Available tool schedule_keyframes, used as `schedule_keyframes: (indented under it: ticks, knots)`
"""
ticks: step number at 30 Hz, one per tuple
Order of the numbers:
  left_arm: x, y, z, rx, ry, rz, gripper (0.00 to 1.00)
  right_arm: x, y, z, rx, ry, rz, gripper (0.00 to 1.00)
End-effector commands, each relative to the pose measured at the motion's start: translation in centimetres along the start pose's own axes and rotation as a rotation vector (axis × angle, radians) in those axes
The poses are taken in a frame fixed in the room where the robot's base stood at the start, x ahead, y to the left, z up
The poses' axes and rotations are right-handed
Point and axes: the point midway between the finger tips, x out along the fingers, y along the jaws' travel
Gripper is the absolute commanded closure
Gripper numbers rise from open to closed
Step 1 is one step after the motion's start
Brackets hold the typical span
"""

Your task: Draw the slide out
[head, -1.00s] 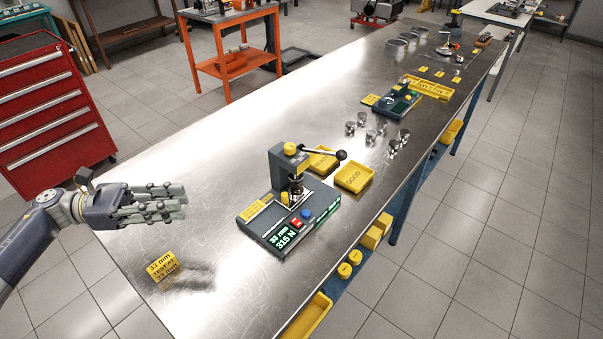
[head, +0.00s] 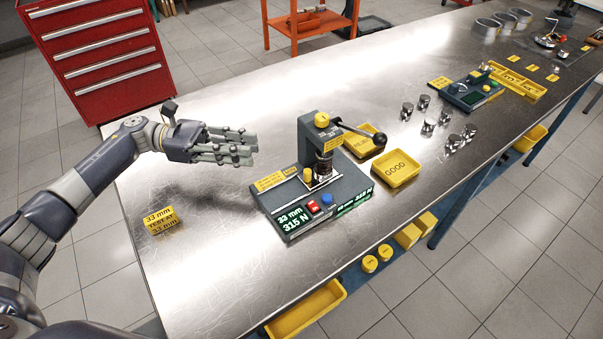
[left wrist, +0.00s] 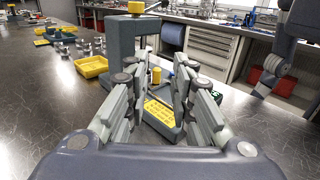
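The spring tester (head: 326,205) stands on the steel bench, with an upright press column, a lever and a lit display reading 33 mm and 315 N. A small yellow knob (head: 307,174) stands at the left of the press, on what looks like the slide; it also shows in the left wrist view (left wrist: 156,75). A metal cylinder (head: 323,165) sits under the press head. My left gripper (head: 250,148) is open and empty, left of the tester and apart from it. In the left wrist view its fingers (left wrist: 158,95) frame the tester. A grey arm, seemingly my right (left wrist: 268,78), shows there; its gripper is unclear.
A yellow GOOD tray (head: 396,168) and another yellow tray (head: 366,146) lie right of the tester, near the lever (head: 362,132). Several metal cups (head: 429,126) stand beyond. A yellow 33 mm test block (head: 161,220) lies at the front left. The bench between is clear.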

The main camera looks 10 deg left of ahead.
Motion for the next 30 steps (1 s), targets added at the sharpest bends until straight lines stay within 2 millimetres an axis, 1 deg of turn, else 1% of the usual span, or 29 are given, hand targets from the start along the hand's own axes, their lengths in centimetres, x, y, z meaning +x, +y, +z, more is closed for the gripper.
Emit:
schedule_keyframes:
  ticks: [1, 6, 9, 12, 14, 17, 20, 27, 30]
  knots:
    - [0.0, 0.0, -1.2, 0.0, 0.0, 0.0, 0.78, 1.1, 0.0, 0.2, 0.0, -0.002, 0.0, 0.58]
    - [0.0, 0.0, -3.3, 0.0, 0.0, 0.0, 0.78, 3.2, -0.1, 0.6, 0.0, -0.003, 0.0, 0.58]
    - [0.0, 0.0, -4.2, 0.0, 0.0, 0.0, 0.78, 4.2, -0.1, 0.7, 0.0, -0.003, 0.0, 0.58]
    - [0.0, 0.0, -4.6, 0.0, 0.0, 0.0, 0.78, 4.5, -0.1, 0.7, 0.0, -0.004, 0.0, 0.58]
    - [0.2, 0.0, -4.5, 0.0, -0.001, -0.001, 0.78, 4.4, -0.1, 0.7, 0.0, -0.004, 0.0, 0.58]
    - [1.1, 0.0, -4.3, 0.0, -0.001, -0.002, 0.78, 3.9, 0.0, 0.7, 0.0, -0.004, 0.0, 0.58]
    - [2.6, -0.1, -4.1, -0.001, -0.002, -0.004, 0.78, 3.1, 0.0, 0.6, 0.0, -0.004, 0.0, 0.58]
    - [7.3, -0.1, -4.0, -0.001, -0.003, -0.004, 0.78, 1.3, 0.2, 0.5, -0.001, -0.005, 0.002, 0.58]
    - [8.8, -0.1, -4.1, -0.002, -0.002, -0.002, 0.78, 0.8, 0.3, 0.4, -0.001, -0.005, 0.003, 0.58]
